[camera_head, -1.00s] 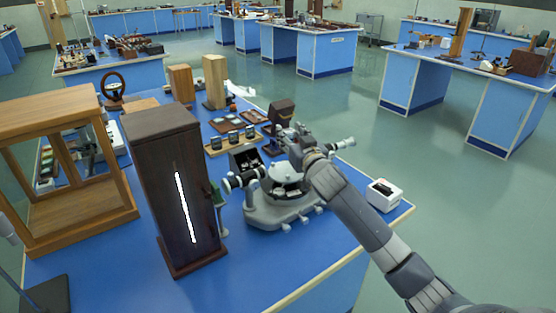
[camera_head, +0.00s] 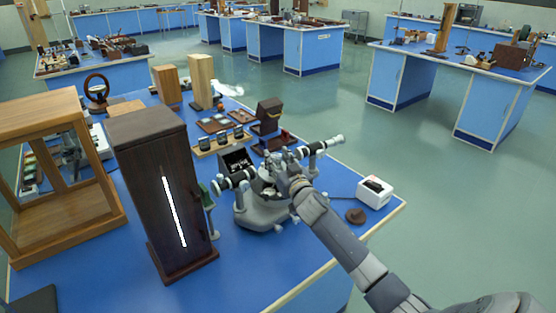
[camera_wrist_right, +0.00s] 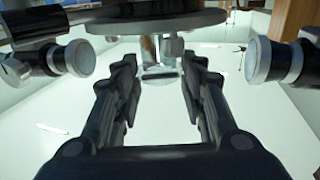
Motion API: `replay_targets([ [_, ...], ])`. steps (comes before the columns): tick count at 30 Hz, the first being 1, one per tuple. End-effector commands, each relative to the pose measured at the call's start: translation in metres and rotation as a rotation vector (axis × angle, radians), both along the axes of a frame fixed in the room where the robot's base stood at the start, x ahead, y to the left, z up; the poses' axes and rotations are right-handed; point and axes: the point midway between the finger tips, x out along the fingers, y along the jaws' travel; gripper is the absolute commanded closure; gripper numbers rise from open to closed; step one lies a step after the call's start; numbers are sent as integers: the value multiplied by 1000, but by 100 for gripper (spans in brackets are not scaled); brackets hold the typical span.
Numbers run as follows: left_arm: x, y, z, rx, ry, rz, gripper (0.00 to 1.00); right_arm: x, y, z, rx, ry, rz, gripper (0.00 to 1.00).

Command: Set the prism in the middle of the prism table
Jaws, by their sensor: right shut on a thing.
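The spectrometer (camera_head: 262,210) stands on the blue bench, with a tube on either side. My right gripper (camera_head: 280,172) is over its middle, at the prism table, and hides most of that table. In the right wrist view a round dark disc, apparently the prism table (camera_wrist_right: 150,20), crosses the top between the two tube ends. The right gripper's fingers (camera_wrist_right: 159,65) point towards it, with a gap between them. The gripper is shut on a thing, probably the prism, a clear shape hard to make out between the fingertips. My left gripper is out of view.
A tall dark lamp housing (camera_head: 160,195) with a bright slit stands left of the spectrometer. A rack of small bottles (camera_head: 222,143) is behind.

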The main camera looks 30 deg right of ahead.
Motion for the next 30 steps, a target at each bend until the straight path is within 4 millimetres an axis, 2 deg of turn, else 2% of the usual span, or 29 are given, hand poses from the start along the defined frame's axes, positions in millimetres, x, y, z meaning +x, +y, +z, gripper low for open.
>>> replay_targets([
  [4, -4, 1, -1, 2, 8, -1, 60, 0, 0, 0, 0, -1, 0, 87],
  [5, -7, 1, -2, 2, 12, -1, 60, 0, 0, 0, 0, 0, 0, 59],
  [7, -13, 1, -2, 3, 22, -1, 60, 0, 0, 0, 0, 0, 0, 44],
  [8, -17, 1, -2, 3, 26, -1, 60, 0, 0, 0, 0, 0, 0, 42],
  [13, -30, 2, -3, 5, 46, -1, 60, 0, 0, 0, 1, 0, 0, 42],
  [20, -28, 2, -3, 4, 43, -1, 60, -3, 1, 0, 0, 1, 1, 42],
  [25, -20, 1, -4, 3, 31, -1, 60, -21, 5, -1, 2, 1, 1, 42],
  [30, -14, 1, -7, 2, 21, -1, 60, -53, 11, -2, 1, 1, 1, 42],
])
